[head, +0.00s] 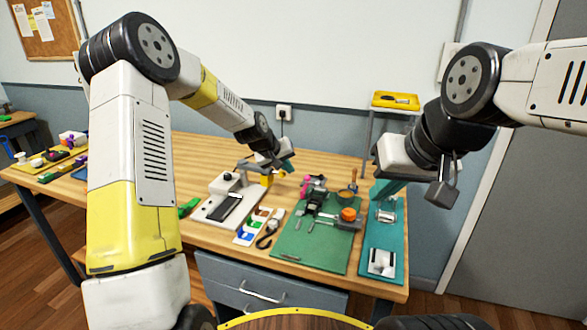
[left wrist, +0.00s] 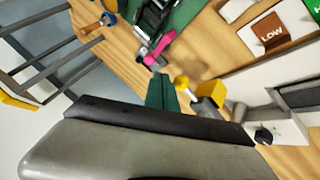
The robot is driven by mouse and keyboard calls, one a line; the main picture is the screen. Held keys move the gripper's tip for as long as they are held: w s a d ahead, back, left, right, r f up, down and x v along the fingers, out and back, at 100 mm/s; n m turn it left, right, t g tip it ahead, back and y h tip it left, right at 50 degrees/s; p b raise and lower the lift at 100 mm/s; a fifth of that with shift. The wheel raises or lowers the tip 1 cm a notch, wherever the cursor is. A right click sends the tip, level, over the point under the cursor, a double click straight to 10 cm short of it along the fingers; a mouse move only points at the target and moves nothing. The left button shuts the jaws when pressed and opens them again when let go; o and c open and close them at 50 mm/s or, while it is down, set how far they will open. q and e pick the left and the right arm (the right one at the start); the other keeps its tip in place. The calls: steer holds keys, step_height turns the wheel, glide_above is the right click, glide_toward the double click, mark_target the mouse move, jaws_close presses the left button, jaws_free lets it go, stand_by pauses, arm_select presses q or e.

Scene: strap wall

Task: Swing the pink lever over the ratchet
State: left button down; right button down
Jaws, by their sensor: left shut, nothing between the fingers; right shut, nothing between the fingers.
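The pink lever (head: 307,186) stands at the back of the green mat (head: 296,245), next to the dark ratchet (head: 317,199). In the left wrist view the pink lever (left wrist: 158,48) shows beside the ratchet (left wrist: 151,20), beyond my fingertips. My left gripper (head: 288,165) is shut and empty, behind and to the left of the lever and apart from it. Its teal fingers (left wrist: 162,90) also show in the left wrist view. My right gripper (head: 384,190) is shut and empty above the back of the teal board at the right, away from the lever.
A white device (head: 218,206) with a yellow part stands left of the mat. Coloured cards (head: 257,225) lie between them. An orange roll (head: 348,214) sits on the mat's right side. The teal board (head: 384,235) carries metal fittings. A stand with a yellow tray (head: 396,99) rises behind.

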mark_target(305, 186)
arm_select(q)
steer(key=x, duration=0.8)
steer(key=shift+w+d+f, duration=0.15)
steer(key=shift+w+f, duration=0.05)
steer(key=shift+f, duration=0.15)
